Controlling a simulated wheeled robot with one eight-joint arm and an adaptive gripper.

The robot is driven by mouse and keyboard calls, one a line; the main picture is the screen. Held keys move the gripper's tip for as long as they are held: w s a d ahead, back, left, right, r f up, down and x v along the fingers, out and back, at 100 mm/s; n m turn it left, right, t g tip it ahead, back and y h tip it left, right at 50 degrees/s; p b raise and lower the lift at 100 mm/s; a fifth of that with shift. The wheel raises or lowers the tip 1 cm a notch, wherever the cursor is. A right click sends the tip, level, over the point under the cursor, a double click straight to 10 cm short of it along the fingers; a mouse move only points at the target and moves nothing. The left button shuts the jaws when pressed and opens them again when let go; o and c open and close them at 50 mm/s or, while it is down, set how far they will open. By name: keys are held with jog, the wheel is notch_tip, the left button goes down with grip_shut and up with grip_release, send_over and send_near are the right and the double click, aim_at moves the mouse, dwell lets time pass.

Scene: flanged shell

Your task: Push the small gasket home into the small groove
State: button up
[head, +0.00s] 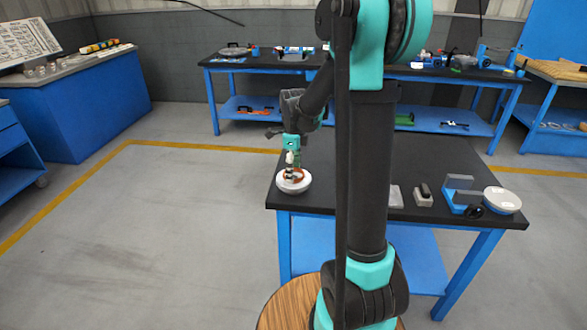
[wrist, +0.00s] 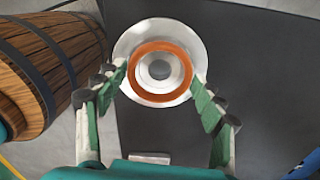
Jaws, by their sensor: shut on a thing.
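The small gasket (wrist: 160,98) is an orange-brown ring. In the wrist view it lies between the fingertips of my gripper (wrist: 161,82), over the middle of the round white flanged shell (wrist: 160,27). My gripper's two green-padded fingers are shut on the ring from left and right. In the head view my gripper (head: 293,170) points down over the white shell (head: 293,187), which sits at the left corner of the dark table. The ring there is small and partly hidden by the fingers. The groove is hidden, and I cannot tell whether the ring sits in it.
On the table's right side are a grey block (head: 423,195), a blue-and-grey fixture (head: 458,193) and another white round part (head: 502,200). A wooden barrel (wrist: 50,65) stands close at the left in the wrist view. The table's middle is partly hidden by my arm.

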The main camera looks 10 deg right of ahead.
jog(key=shift+f, duration=0.5)
jog(key=o, duration=1.4)
jog(key=shift+o, duration=0.2)
notch_tip(320, 180, up, 12)
jog(key=s+d+f+n+t, duration=0.2)
jog(key=s+f+n, duration=0.5)
jog(key=s+n, duration=0.4)
jog(key=s+d+f+n+t, duration=0.2)
jog(key=s+f+n, duration=0.6)
jog(key=s+n, duration=0.3)
jog(key=shift+n, duration=0.5)
